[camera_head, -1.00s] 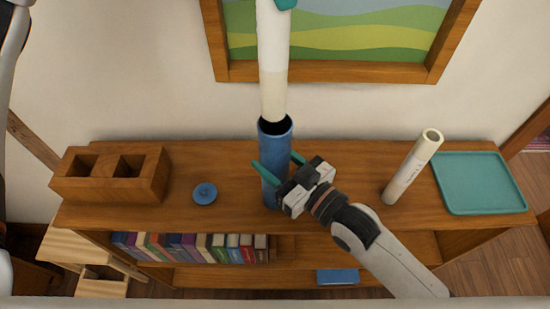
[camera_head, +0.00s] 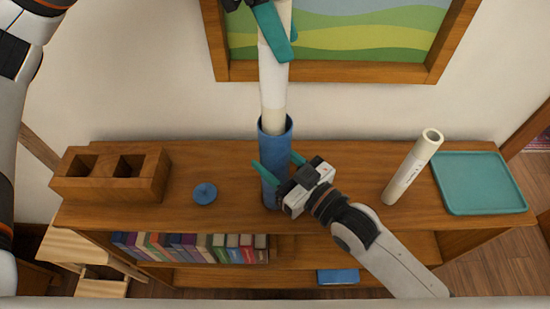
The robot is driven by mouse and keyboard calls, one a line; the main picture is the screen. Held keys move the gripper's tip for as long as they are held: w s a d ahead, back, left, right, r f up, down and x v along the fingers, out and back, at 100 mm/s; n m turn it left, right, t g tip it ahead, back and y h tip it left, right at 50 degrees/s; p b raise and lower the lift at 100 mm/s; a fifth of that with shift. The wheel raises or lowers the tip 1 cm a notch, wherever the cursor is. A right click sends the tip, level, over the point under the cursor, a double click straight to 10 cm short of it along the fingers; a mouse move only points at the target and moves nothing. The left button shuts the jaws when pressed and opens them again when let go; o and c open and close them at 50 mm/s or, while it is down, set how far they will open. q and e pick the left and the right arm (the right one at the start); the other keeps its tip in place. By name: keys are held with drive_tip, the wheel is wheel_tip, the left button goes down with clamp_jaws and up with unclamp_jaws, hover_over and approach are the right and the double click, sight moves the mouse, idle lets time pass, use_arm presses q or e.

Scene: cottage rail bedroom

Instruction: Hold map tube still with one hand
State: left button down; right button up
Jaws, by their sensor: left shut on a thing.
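The blue map tube (camera_head: 275,130) stands upright on the wooden shelf top, its dark open mouth facing up. A white rolled map with a cream lower band (camera_head: 272,82) stands above it, its lower end inside the tube's mouth. My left gripper (camera_head: 275,38) comes in at the top and is shut on the rolled map. My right gripper (camera_head: 280,168) has its teal fingers on either side of the tube, low down. Whether the fingers press on the tube is unclear. The tube hides part of the far finger.
A wooden two-hole block (camera_head: 148,182) and a blue round lid-like piece (camera_head: 205,193) are to the left. Another rolled white tube (camera_head: 411,170) and a teal tray (camera_head: 480,185) are to the right. A framed picture (camera_head: 350,70) hangs behind.

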use_arm(q)
drive_tip(key=c, duration=0.9)
unclamp_jaws()
drive_tip(key=v, duration=1.2)
drive_tip(key=shift+d, duration=0.1)
use_arm(e)
drive_tip(key=o, duration=1.2)
drive_tip(key=shift+c, duration=0.2)
